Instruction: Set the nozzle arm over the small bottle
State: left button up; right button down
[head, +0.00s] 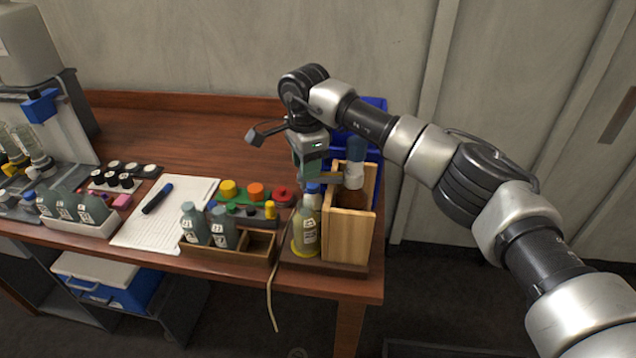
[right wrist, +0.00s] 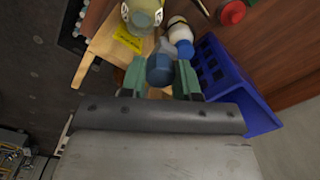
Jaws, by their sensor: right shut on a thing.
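My left gripper is not in view.
A wooden box (head: 347,236) with a brown bottle (head: 353,177) stands right beside the small bottle. A blue basket (head: 374,107) is behind. Colored discs, a wooden tray (head: 262,247) with grey bottles, and a paper sheet (head: 150,227) lie left. The table's back middle is clear.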

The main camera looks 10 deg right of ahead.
jog(key=shift+w+d+r+m, duration=0.1)
jog(key=shift+w+d+m, duration=0.3)
jog(key=shift+w+m, duration=0.55)
jog(key=shift+w+d+f+m, duration=0.1)
jog(key=shift+w+d+m, duration=0.5)
jog(key=shift+m, duration=0.65)
jog(key=shift+w+d+r+m, duration=0.1)
jog(key=shift+w+d+m, duration=0.15)
jog(key=shift+w+m, duration=0.75)
jog(key=c, duration=0.8)
grip_release()
notch_tip(320, 180, up, 11)
jog(key=b, duration=0.1)
jog(key=shift+s, duration=0.15)
jog(key=shift+f, duration=0.2)
